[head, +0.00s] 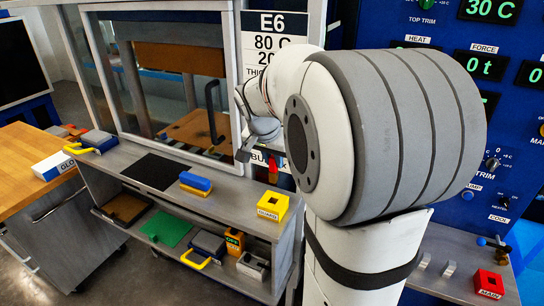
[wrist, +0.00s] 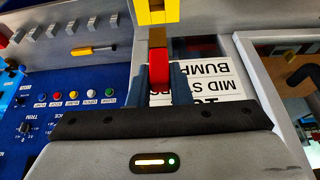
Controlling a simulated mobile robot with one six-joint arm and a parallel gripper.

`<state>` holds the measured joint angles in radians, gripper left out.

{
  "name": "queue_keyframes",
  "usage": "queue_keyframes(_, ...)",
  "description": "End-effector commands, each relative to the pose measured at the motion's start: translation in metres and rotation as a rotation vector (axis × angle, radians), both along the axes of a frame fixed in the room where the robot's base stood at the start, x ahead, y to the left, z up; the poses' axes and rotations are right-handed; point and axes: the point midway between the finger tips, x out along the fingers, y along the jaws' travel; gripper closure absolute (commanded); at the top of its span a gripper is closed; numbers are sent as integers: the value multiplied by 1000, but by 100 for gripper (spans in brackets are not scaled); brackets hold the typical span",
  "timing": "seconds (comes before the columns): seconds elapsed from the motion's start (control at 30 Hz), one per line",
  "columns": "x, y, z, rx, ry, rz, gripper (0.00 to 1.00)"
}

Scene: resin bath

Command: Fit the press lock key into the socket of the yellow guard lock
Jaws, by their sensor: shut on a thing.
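The yellow guard lock (head: 272,206), labelled GUARD, stands at the right end of the grey counter. Its yellow body also shows at the top of the wrist view (wrist: 155,12). My gripper (wrist: 158,84) is shut on the press lock key (wrist: 158,66), which has a red grip and a brownish end. In the head view the key (head: 273,166) hangs upright just above the lock, with its brownish end down. A small gap seems to show there; the wrist view does not settle whether they touch.
A red block (head: 489,284) labelled MAIN sits on the right counter. A blue-and-yellow block (head: 196,184) and a black mat (head: 151,171) lie left of the guard lock. The press window frame (head: 235,90) rises behind. Several items fill the lower shelf.

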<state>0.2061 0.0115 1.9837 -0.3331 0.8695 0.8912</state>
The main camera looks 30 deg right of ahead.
Motion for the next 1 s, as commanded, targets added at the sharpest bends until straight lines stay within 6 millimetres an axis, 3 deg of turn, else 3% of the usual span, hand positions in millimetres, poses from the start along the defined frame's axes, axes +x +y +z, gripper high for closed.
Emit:
queue_keyframes(0.27, -1, 2, -3, 0, 0, 3, 100)
queue_keyframes(0.8, -1, 2, -52, 0, 0, 3, 100)
queue_keyframes(1.0, -1, 2, -59, 0, 0, 3, 100)
